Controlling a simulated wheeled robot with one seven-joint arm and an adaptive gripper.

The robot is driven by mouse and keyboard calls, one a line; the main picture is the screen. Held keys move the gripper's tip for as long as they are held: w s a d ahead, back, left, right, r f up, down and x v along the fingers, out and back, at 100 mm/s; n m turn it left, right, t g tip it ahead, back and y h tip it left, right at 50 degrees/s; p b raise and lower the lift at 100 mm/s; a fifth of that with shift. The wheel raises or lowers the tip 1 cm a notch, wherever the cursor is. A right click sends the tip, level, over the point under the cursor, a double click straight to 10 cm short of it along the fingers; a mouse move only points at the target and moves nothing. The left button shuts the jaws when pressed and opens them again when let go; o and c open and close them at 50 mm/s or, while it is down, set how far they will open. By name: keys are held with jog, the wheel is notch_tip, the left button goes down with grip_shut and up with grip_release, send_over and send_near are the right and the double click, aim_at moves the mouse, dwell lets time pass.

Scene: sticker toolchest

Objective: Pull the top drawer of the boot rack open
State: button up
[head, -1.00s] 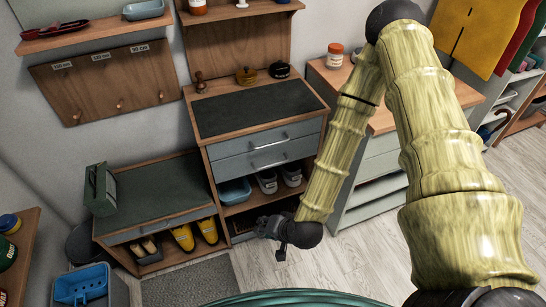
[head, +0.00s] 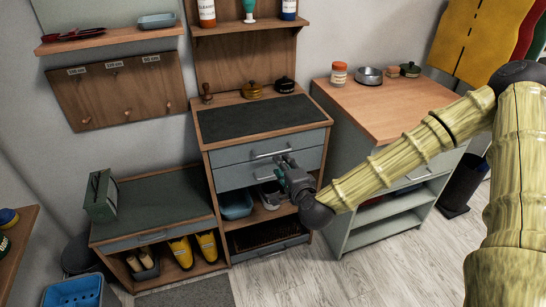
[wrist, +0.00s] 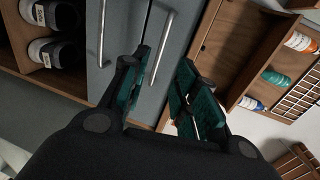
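The rack (head: 212,165) is a wooden unit with two grey-blue drawers above open shelves. Its top drawer (head: 235,155) looks shut, with a metal bar handle (head: 270,153) that also shows in the wrist view (wrist: 163,50). The lower drawer (head: 232,178) also looks shut; my gripper partly hides it. My gripper (head: 284,160) is in front of the drawers, close to the top handle. In the wrist view my gripper (wrist: 162,85) is open, with the top handle appearing between its fingers. I cannot tell whether it touches.
A low bench (head: 165,190) with one drawer and yellow boots (head: 181,252) stands at the left. A green-grey cabinet (head: 345,195) stands at the right. Pots and a dark mat (head: 260,117) are on the rack's top. The floor in front is clear.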

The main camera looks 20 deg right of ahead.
aim_at(272, 154)
jog(key=x, duration=1)
jog(key=shift+a, duration=0.25)
grip_shut()
jog(key=shift+s, duration=0.1)
